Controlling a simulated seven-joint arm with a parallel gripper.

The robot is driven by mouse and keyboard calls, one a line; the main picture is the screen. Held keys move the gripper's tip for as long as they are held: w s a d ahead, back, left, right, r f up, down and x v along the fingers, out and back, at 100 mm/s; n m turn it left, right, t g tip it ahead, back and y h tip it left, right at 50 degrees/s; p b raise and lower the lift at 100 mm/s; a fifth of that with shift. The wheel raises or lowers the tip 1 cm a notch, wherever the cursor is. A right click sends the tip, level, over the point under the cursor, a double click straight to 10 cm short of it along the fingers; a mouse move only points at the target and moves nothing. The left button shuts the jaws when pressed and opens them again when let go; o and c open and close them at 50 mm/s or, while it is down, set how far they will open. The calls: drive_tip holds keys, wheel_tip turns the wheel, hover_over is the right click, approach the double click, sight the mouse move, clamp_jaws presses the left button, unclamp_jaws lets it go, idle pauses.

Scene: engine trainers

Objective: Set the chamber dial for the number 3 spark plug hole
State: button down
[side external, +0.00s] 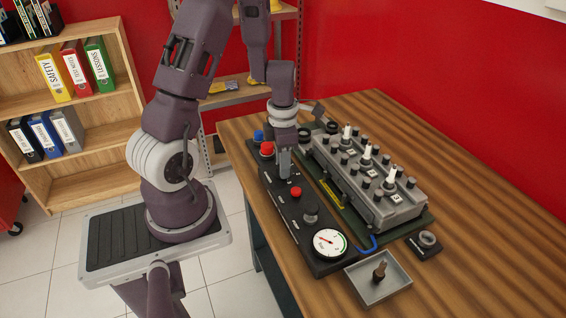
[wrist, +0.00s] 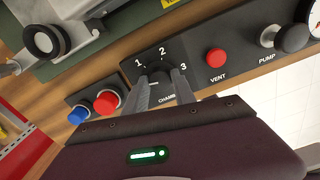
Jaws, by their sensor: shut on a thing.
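The chamber dial (wrist: 156,76) is a dark knob on the black control panel (wrist: 195,62), with the numbers 1, 2 and 3 printed around it. My gripper (wrist: 160,84) points down at the panel, with one finger on each side of the dial, closed on it. The fingers partly cover the dial and its label. A short white mark shows between the fingers, but which number the dial points to I cannot tell. The grey engine head (side external: 370,175) stands beside the panel with several upright white-topped plugs.
A red VENT button (wrist: 216,57) and a black PUMP knob (wrist: 290,38) sit along the panel. Red (wrist: 107,101) and blue (wrist: 78,114) buttons are at its other end. A gauge (side external: 330,242) and a grey tray (side external: 362,290) holding a plug are near the front.

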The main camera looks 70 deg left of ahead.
drive_tip(key=m, duration=0.4)
drive_tip(key=shift+m, duration=0.3)
drive_tip(key=m, duration=0.4)
drive_tip(key=shift+m, duration=0.3)
drive_tip(key=m, duration=0.4)
drive_tip(key=shift+m, duration=0.3)
drive_tip(key=m, duration=1.2)
drive_tip(key=shift+m, duration=0.3)
drive_tip(key=m, duration=0.3)
drive_tip(key=shift+m, duration=2)
